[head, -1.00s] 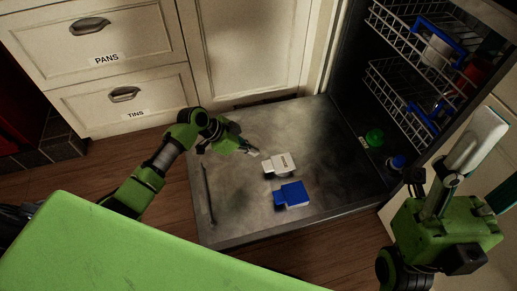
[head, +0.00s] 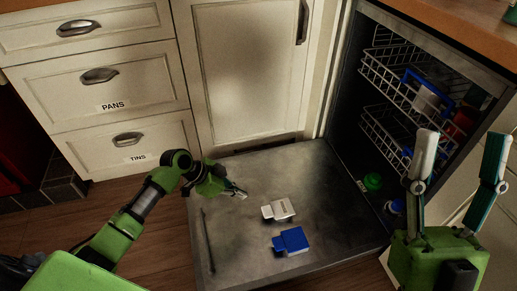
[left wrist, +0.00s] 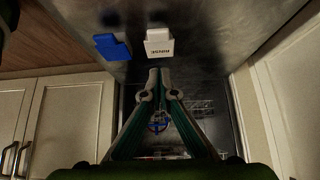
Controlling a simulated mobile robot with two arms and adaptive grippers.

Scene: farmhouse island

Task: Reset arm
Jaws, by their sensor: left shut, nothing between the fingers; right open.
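My left gripper (head: 238,193) is over the open dishwasher door (head: 240,255), to the left of a white labelled carton (head: 279,210). Its fingers (left wrist: 159,80) are closed together and empty in the left wrist view. A blue carton (head: 291,241) lies on the door in front of the white one. The left wrist view also shows the white carton (left wrist: 159,44) and the blue carton (left wrist: 112,46), both apart from the fingertips. My right gripper (head: 458,160) is at the right with its two fingers pointing up, spread wide and empty, in front of the dishwasher opening.
The dishwasher holds wire racks (head: 390,75) with a blue-framed item (head: 432,87) and a red item (head: 463,119). A green cap (head: 373,181) sits inside at the door's inner end. Drawers labelled PANS (head: 130,92) and TINS (head: 130,148) stand at the left. A wooden counter (head: 450,30) overhangs the right.

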